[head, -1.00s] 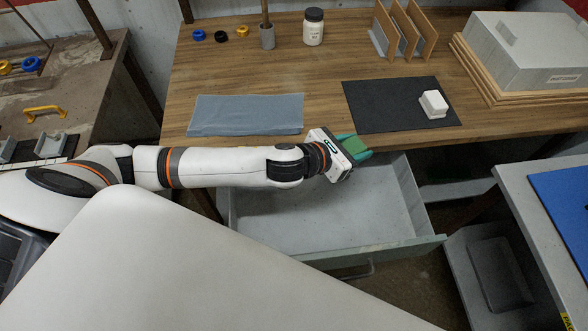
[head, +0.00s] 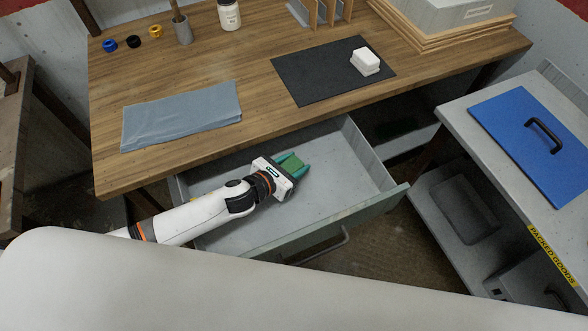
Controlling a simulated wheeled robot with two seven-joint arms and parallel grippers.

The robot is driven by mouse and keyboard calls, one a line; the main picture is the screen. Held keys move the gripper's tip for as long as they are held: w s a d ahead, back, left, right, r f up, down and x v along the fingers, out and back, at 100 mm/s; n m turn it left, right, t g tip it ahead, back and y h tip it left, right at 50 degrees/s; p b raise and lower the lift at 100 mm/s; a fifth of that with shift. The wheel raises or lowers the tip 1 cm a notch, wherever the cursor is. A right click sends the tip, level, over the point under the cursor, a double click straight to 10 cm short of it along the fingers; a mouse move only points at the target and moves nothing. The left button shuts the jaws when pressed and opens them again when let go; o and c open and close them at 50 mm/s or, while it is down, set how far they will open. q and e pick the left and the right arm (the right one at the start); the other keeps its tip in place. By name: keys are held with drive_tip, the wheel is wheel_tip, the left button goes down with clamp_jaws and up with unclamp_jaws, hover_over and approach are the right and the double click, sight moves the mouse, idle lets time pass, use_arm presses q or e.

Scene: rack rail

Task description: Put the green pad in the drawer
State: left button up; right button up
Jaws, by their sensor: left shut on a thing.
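The green pad (head: 291,163) is between the teal fingers of my left gripper (head: 290,164), which is shut on it. The gripper and pad show over the inside of the open drawer (head: 335,182), near its middle. I cannot tell how far above the drawer floor the pad is. The drawer is pulled out from under the wooden workbench, and its inside looks empty apart from my arm in front of it. Its green front panel with a bar handle faces the lower right. My right gripper is not in view.
On the workbench (head: 250,113) lie a blue-grey cloth (head: 180,115) and a black mat (head: 315,80) with a white block (head: 365,62) on it. A grey side table (head: 480,140) with a blue panel (head: 545,135) stands at right. The drawer's front panel and side walls stand up around the gripper.

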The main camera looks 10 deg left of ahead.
sight(294, 171)
use_arm(q)
drive_tip(key=shift+f, duration=1.3)
drive_tip(key=shift+f, duration=0.1)
drive_tip(key=shift+f+b, duration=0.15)
drive_tip(key=shift+b, duration=0.2)
drive_tip(key=o, duration=1)
drive_tip(key=shift+r+p, duration=0.35)
drive_tip(key=shift+r, duration=0.05)
drive_tip(key=v, duration=1.2)
drive_tip(key=shift+f+b, duration=0.2)
drive_tip(key=shift+b, duration=0.1)
